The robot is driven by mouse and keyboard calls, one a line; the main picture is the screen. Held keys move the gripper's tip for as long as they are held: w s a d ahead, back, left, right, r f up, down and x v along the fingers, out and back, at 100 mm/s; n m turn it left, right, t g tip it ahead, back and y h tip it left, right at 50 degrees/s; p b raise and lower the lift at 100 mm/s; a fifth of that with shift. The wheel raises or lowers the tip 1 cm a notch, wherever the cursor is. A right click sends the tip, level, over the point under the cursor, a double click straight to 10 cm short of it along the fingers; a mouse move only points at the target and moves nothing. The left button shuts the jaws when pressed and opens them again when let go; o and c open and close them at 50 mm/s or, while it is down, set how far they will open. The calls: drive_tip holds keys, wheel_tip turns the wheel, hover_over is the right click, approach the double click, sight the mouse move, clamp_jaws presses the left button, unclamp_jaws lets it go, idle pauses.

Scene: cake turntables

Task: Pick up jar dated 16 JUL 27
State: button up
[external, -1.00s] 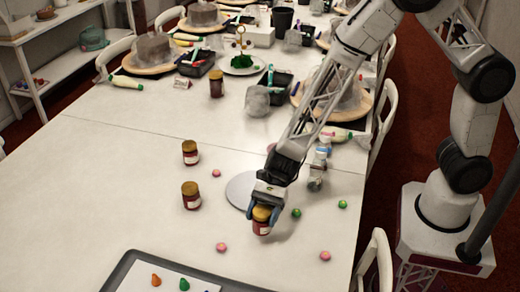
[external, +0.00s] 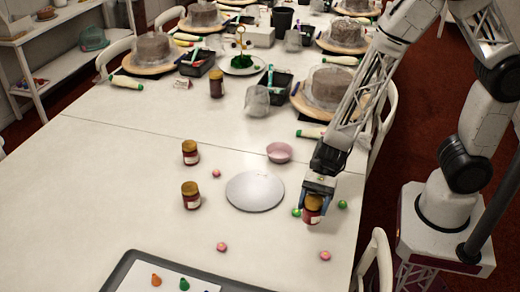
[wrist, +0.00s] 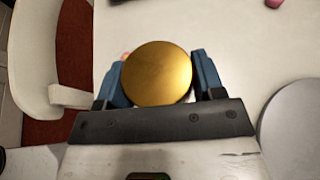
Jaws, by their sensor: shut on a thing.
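My gripper (external: 315,203) is shut on a jar (external: 312,211) with a gold lid and dark red contents, near the table's right edge. In the wrist view the round gold lid (wrist: 157,72) sits between the two blue fingers of my gripper (wrist: 158,80). The jar looks upright; I cannot tell whether its base is clear of the table. Two similar jars stand at the left, one nearer (external: 191,196) and one farther (external: 190,152). Another jar (external: 216,84) stands farther back. The date on each label is too small to read.
A round silver disc (external: 255,191) lies left of my gripper, with a pink bowl (external: 279,153) behind it. Small pink and green balls (external: 342,205) lie around. A grey tray (external: 128,268) is at the front. Covered cakes (external: 328,87) and tools crowd the back. The left table is clear.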

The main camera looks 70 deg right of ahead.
drive_tip(key=shift+s+d, duration=0.15)
drive_tip(key=shift+s, duration=0.2)
idle(0.5)
